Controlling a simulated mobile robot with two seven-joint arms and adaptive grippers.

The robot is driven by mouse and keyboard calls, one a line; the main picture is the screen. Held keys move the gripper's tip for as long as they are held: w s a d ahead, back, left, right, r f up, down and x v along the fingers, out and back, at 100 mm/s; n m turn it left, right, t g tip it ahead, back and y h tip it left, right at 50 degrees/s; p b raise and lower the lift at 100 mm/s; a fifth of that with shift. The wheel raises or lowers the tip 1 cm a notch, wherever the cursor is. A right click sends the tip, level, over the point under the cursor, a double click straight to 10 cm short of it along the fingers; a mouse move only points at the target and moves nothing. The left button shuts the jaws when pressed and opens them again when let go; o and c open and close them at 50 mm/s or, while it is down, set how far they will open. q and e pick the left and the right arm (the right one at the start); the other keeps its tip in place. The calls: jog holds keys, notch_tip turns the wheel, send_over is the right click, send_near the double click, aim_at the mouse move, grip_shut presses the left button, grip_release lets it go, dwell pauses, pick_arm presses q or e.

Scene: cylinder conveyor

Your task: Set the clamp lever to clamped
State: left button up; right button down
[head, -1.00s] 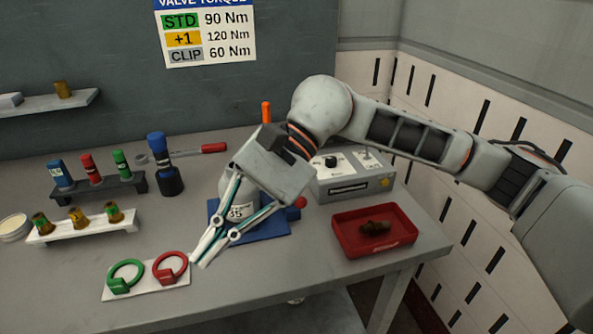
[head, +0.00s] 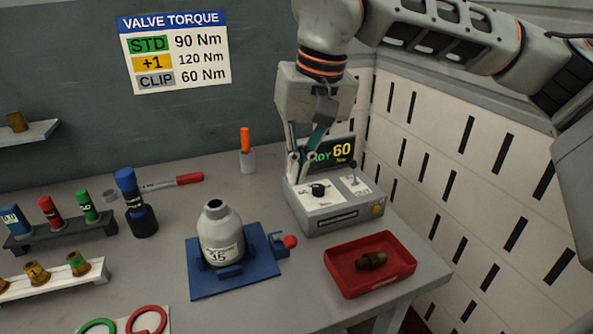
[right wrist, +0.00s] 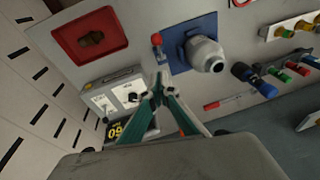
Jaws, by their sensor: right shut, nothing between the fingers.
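The clamp lever (head: 290,241) has a red ball knob and sits on the right side of a blue clamp base (head: 205,284). A grey cylinder (head: 221,236) with a white label stands upright on this base. In the right wrist view, the lever's red knob (right wrist: 156,40) is beside the blue base (right wrist: 178,62) and the cylinder (right wrist: 203,52). My left gripper is out of view.
The control box (head: 335,214) has a black knob, a small switch and a display reading 60. A red tray (head: 345,288) with a brown fitting lies in front of it.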

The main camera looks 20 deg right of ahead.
send_over(294, 240)
jog(key=w, duration=0.4)
jog(key=s+d+x, duration=0.1)
jog(key=x, duration=0.6)
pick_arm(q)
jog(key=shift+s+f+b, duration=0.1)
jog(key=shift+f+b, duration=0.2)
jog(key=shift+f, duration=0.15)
pick_arm(e)
jog(key=shift+s+f, duration=0.6)
jog(key=shift+f, duration=0.2)
jog(key=shift+s+f, duration=0.6)
jog(key=shift+f, duration=0.25)
jog(key=shift+s+d+f, duration=0.1)
jog(key=shift+s+f, duration=0.7)
jog(key=shift+s, duration=0.3)
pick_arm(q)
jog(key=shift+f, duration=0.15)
pick_arm(e)
jog(key=shift+r, duration=0.15)
